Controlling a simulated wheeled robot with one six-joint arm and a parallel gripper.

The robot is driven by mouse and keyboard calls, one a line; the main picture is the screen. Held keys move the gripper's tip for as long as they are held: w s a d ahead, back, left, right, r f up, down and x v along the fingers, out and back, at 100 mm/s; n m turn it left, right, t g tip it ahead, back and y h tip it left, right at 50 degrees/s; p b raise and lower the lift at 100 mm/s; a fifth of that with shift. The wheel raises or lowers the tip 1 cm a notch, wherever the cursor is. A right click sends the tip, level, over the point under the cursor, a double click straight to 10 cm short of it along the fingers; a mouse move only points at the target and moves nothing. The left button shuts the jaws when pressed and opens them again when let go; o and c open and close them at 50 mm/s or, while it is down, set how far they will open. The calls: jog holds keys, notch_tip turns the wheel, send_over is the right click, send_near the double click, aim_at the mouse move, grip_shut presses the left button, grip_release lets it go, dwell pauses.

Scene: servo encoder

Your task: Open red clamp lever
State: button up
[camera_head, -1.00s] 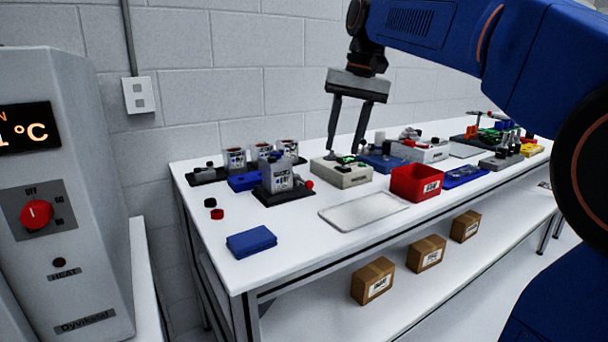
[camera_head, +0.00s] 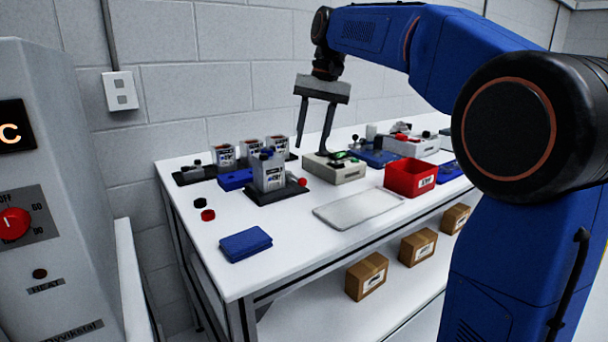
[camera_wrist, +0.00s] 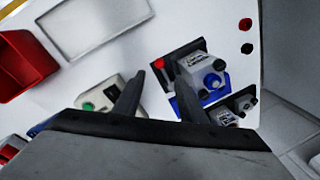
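The red clamp lever shows as a red ball knob (camera_head: 302,182) at the right side of a dark fixture base (camera_head: 285,194) on the white bench. A grey servo unit (camera_head: 268,174) with a dark blue top stands upright on that base. In the wrist view the red knob (camera_wrist: 159,63) shows between and just beyond my fingertips, with the servo unit (camera_wrist: 200,72) to its right. My gripper (camera_head: 310,149) is open and empty, above the bench behind the knob, near the beige box. Its two fingers (camera_wrist: 160,76) are apart in the wrist view. Nothing is touched.
The beige box (camera_head: 337,170) with a green button stands right of the fixture. A red bin (camera_head: 407,187) and a pale flat tray (camera_head: 355,217) lie farther right. Several servo units stand behind.

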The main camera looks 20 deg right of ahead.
aim_at(295, 178)
jog(key=f, duration=0.3)
jog(key=a+f, duration=0.1)
jog(key=f, duration=0.2)
jog(key=a+f, duration=0.1)
jog(key=f, duration=0.2)
jog(key=shift+w+f, duration=0.25)
jog(key=shift+f, duration=0.15)
jog(key=shift+d, duration=0.1)
grip_shut()
